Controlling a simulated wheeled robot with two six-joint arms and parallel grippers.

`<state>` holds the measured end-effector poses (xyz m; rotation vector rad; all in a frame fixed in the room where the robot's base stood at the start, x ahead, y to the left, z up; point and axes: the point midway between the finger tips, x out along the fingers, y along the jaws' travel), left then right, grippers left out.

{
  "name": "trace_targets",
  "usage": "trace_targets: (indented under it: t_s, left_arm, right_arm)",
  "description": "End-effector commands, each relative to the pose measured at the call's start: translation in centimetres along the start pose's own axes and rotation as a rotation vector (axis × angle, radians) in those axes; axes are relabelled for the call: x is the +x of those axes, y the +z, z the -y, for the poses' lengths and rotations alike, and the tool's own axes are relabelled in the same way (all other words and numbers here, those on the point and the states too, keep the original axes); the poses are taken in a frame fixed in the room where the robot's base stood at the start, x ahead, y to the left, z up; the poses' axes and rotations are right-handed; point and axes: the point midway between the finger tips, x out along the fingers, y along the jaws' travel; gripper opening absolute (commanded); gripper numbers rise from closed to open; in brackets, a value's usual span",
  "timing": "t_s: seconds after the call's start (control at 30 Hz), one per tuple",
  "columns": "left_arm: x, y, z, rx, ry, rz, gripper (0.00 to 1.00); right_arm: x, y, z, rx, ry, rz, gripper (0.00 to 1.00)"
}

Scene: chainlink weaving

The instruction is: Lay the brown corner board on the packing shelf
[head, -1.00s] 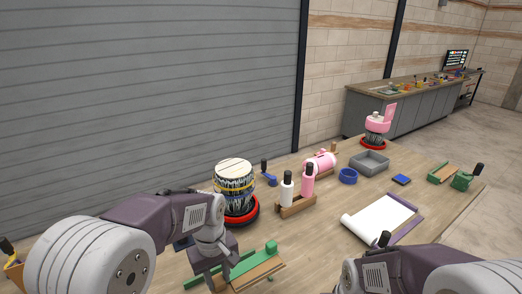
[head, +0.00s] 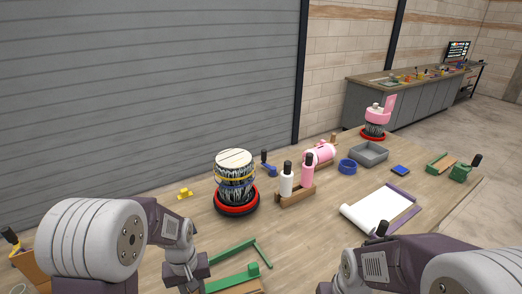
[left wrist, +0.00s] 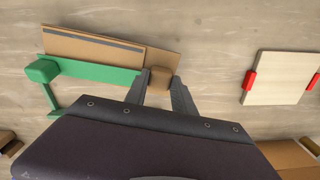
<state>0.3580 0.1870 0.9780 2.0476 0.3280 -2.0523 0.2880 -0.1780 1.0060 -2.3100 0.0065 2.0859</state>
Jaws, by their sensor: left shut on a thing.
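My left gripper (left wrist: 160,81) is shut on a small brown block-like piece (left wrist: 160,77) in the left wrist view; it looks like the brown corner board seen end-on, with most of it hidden. In the head view the left gripper (head: 189,287) is at the bottom edge, its fingertips cut off. A tan board with a grey stripe (left wrist: 95,46) and a green frame (left wrist: 100,69) lie beside the held piece; they may be the packing shelf. The green frame also shows in the head view (head: 238,279).
A drum on a red ring (head: 235,180) stands beyond the green frame. A pale board with red clips (left wrist: 282,78) lies right in the wrist view.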

Motion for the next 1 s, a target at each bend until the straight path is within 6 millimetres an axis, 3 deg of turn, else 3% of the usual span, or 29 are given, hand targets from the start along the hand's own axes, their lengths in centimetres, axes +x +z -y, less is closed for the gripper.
trace_targets:
  t_s: [0.33,1.0]
  left_arm:
    - [0.8,-1.3,-0.4,0.303,0.000,-0.001,0.00]
    - [0.7,-1.4,-0.4,0.318,0.000,-0.002,0.00]
  right_arm:
    - [0.0,0.0,0.0,0.000,0.000,0.000,0.52]
    - [0.0,0.0,0.0,0.000,0.000,0.000,0.52]
